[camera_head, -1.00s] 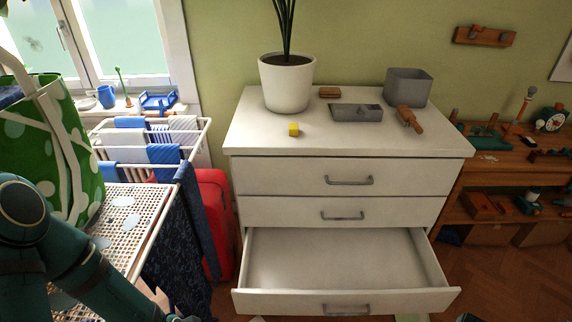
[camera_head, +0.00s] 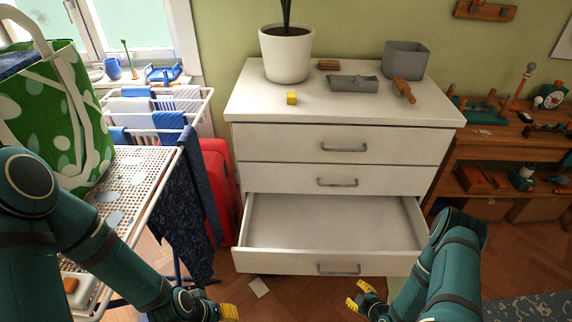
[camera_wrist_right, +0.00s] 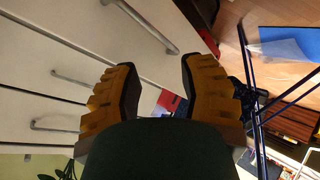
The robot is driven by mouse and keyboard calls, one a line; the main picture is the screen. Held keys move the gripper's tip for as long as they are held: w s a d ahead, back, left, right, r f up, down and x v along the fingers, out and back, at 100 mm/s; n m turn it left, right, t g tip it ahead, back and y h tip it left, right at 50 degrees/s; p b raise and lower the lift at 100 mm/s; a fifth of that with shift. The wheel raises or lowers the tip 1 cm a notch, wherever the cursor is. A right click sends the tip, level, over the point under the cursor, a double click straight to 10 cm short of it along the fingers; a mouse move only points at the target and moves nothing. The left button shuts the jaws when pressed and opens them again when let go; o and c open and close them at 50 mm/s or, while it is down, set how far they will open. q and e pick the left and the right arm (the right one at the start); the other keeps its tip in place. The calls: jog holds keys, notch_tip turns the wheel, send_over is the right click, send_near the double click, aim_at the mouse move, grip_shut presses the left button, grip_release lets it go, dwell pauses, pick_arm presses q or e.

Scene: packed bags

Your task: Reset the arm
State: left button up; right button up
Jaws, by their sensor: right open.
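My right arm comes in at the lower right of the head view, and its yellow-tipped right gripper (camera_head: 360,298) hangs in front of the open bottom drawer (camera_head: 335,225). In the right wrist view the two yellow fingers of this gripper (camera_wrist_right: 158,90) stand apart with nothing between them. My left arm comes in from the left, beside the laundry rack. The yellow tip of my left gripper (camera_head: 228,312) shows at the bottom edge; the rest is cut off, and I cannot tell its opening.
The white dresser (camera_head: 290,150) carries a potted plant (camera_head: 287,52), a yellow cube (camera_head: 291,98), a grey tray (camera_head: 353,83) and a grey bin (camera_head: 405,60). A green bag (camera_head: 70,120) stands on the rack's perforated top (camera_head: 135,180). A red suitcase (camera_head: 217,180) is behind it.

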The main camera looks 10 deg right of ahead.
jog(key=w+a+r+m+g+y, duration=0.15)
jog(key=a+r+m+g, duration=0.45)
jog(key=a+r, duration=0.6)
jog(key=s+a+r+m+g, duration=0.2)
jog(key=s+a+r+m, duration=0.3)
jog(key=a, duration=0.5)
notch_tip(320, 180, up, 2)
jog(key=s, duration=0.3)
jog(key=shift+a+m+g+y, duration=0.15)
jog(key=shift+m+g+y, duration=0.2)
jog(key=shift+m+g, duration=0.05)
